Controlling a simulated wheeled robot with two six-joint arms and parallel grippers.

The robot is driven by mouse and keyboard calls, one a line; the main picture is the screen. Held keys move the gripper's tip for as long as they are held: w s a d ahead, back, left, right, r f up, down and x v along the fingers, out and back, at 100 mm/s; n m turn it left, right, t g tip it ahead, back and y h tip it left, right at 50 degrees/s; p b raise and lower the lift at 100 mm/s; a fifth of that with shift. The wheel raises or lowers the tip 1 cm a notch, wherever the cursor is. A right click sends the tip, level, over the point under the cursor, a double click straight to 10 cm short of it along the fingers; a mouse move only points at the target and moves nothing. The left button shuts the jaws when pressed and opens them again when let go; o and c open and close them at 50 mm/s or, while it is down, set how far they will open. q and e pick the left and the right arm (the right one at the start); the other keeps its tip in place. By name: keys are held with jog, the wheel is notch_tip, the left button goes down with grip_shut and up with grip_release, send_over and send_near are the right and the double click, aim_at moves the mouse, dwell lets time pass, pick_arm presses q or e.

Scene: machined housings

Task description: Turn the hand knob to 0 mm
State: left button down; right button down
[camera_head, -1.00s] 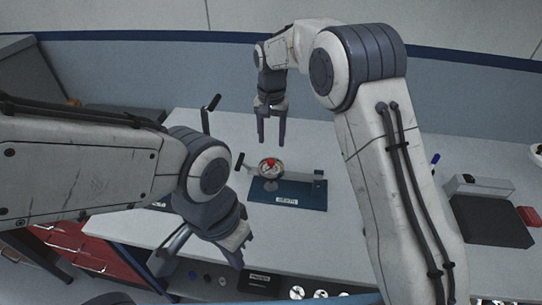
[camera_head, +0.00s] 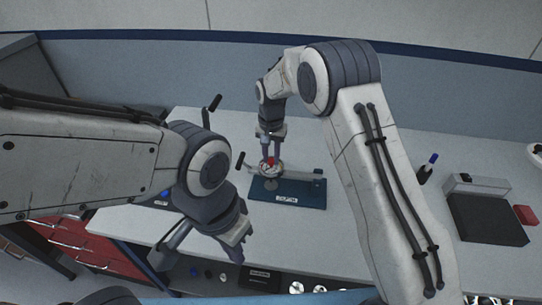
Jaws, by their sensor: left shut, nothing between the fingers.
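A measuring fixture stands on the bench on a dark blue labelled base plate (camera_head: 300,193). On its left end is a round silver part with a red centre (camera_head: 271,161), apparently the hand knob. Its scale is too small to read. My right gripper (camera_head: 271,157) points down over it, fingers apart, one on each side of the red centre; I cannot tell if they touch it. They partly hide it. My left gripper (camera_head: 233,248) is shut and empty, low at the front edge of the bench, apart from the fixture.
A black lever (camera_head: 211,104) stands behind the fixture to the left. At right are a dark tray (camera_head: 488,220), a grey box (camera_head: 478,185), a red block (camera_head: 526,214) and a blue-capped marker (camera_head: 433,159). Red drawers (camera_head: 95,245) sit below. The bench right of the fixture is partly hidden by my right arm.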

jog(key=shift+n, duration=0.3)
jog(key=n, duration=0.4)
jog(key=shift+n, duration=0.3)
jog(key=n, duration=0.4)
jog(key=shift+w+n, duration=0.1)
jog(key=shift+n, duration=0.2)
jog(key=n, duration=0.4)
jog(key=shift+n, duration=0.3)
jog(key=n, duration=0.4)
jog(key=shift+n+p, duration=0.3)
jog(key=c, duration=0.7)
grip_release()
